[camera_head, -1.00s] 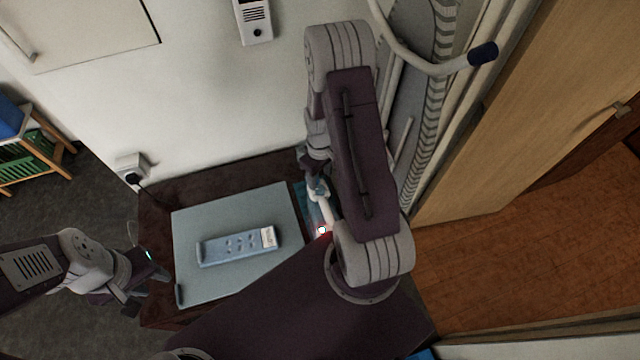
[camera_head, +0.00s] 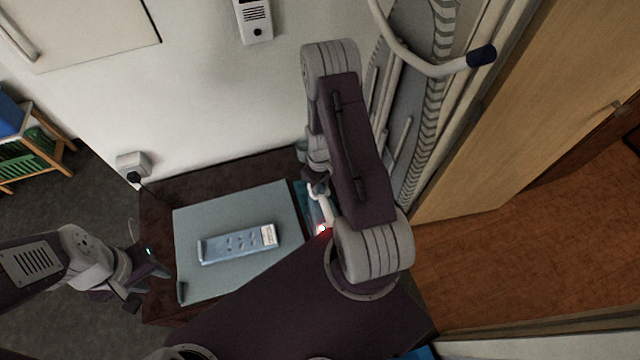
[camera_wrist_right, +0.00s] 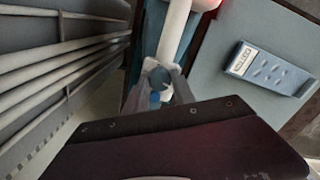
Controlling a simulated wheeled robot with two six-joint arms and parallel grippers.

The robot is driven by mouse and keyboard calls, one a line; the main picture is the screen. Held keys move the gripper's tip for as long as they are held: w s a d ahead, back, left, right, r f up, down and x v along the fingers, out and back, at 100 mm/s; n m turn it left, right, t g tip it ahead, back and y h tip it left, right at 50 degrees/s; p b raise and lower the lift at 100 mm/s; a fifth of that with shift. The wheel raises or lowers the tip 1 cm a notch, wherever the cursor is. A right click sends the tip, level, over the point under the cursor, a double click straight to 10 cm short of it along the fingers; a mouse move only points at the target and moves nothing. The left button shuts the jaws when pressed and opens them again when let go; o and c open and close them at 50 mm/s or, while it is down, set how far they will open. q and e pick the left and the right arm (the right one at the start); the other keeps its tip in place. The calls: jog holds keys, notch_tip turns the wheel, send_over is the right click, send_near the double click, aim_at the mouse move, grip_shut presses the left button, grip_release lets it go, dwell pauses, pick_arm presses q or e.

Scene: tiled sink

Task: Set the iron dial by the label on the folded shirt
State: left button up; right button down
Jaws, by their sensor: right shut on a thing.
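The folded shirt (camera_head: 238,244) is a light blue oblong with a small white label (camera_head: 269,236) at its right end. It lies on a grey-blue mat, and it also shows in the right wrist view (camera_wrist_right: 268,72). The label's print is too small to read. The white iron (camera_head: 326,209) is right of the mat, largely hidden by my right arm, with a red glow at its near end. In the right wrist view, my right gripper (camera_wrist_right: 160,84) is shut on its round grey dial (camera_wrist_right: 159,75). My left gripper (camera_head: 146,288) is open and empty, left of the mat.
The grey-blue mat (camera_head: 190,222) covers most of a dark brown table (camera_head: 230,172). A wall socket (camera_head: 133,166) with a plugged cord is behind it. Grey rails (camera_head: 400,150) stand close behind my right arm.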

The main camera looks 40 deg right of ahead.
jog(key=m, duration=0.3)
jog(key=shift+b, duration=0.3)
jog(key=m, duration=0.3)
jog(key=shift+m, duration=0.4)
jog(key=m+b, duration=0.1)
jog(key=m, duration=0.2)
jog(key=shift+w+m, duration=0.1)
jog(key=shift+m, duration=2.1)
jog(key=c, duration=1)
grip_release()
jog(key=shift+c, duration=0.2)
